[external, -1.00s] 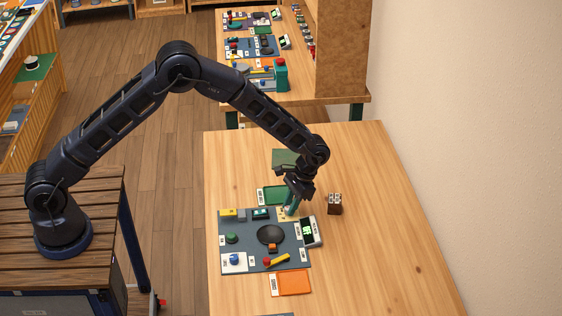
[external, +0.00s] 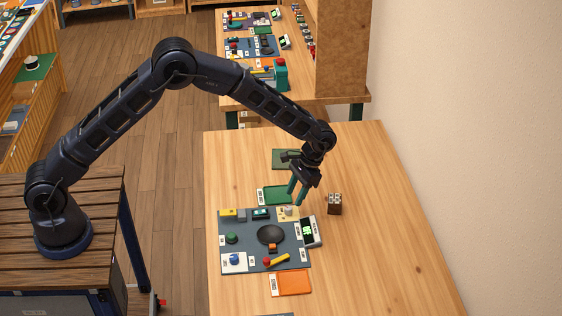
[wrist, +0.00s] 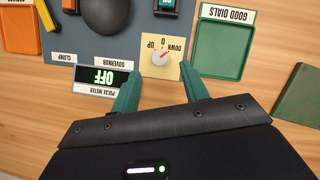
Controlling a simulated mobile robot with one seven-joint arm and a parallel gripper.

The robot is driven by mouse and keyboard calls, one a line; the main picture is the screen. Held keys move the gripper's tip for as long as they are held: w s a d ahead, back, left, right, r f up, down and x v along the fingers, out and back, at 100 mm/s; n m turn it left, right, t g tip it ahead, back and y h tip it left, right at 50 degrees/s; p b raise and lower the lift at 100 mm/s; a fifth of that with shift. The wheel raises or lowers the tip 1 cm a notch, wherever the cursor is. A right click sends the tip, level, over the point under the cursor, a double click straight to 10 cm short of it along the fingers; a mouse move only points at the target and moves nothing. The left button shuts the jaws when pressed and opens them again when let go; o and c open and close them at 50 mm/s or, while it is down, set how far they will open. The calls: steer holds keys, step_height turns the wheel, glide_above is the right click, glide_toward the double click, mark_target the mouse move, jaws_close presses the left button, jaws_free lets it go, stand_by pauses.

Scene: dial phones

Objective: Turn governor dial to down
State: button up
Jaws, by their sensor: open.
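The governor dial (wrist: 160,57) is a pale round knob with a red pointer on a cream plate marked DOWN, 0 and UP. In the wrist view its pointer slants toward the upper right; I cannot tell surely which mark it meets. In the external view the dial (external: 287,212) sits at the board's upper right corner. My gripper (external: 296,198) is open and empty, above the dial and apart from it. In the wrist view its green fingers (wrist: 160,74) stand either side of the plate's near edge, and the knob shows between and beyond them.
The pulse meter (wrist: 105,78) beside the dial reads OFF. A green GOOD DIALS tray (wrist: 225,50) lies on the other side. A black dome (external: 270,235) stands mid-board. A brown block (external: 335,203) sits to the right. The table's right side is clear.

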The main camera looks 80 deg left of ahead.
steer(key=v, duration=0.6)
steer(key=s+d+r+m+t+y, duration=0.1)
steer(key=s+d+r+t, duration=0.15)
steer(key=s+r, duration=1)
steer(key=s+d+r+m+t, duration=0.15)
steer(key=s+d+r, duration=0.25)
steer(key=s+r, duration=0.85)
steer(key=s+d+r+t, duration=0.1)
steer(key=s+r, duration=0.2)
steer(key=s, duration=0.4)
steer(key=s+d+r+t, duration=0.1)
steer(key=s+r+t, duration=0.1)
steer(key=s+r, duration=0.35)
steer(key=s+f+t, duration=0.1)
steer(key=s+f, duration=0.1)
steer(key=s, duration=0.6)
steer(key=s+f+m, duration=0.1)
steer(key=s+f, duration=0.2)
steer(key=s, duration=0.5)
steer(key=shift+d+f+t, duration=0.25)
steer(key=shift+d+t, duration=0.05)
steer(key=shift+t, duration=0.1)
steer(key=shift+o, duration=0.2)
steer(key=shift+w, duration=0.1)
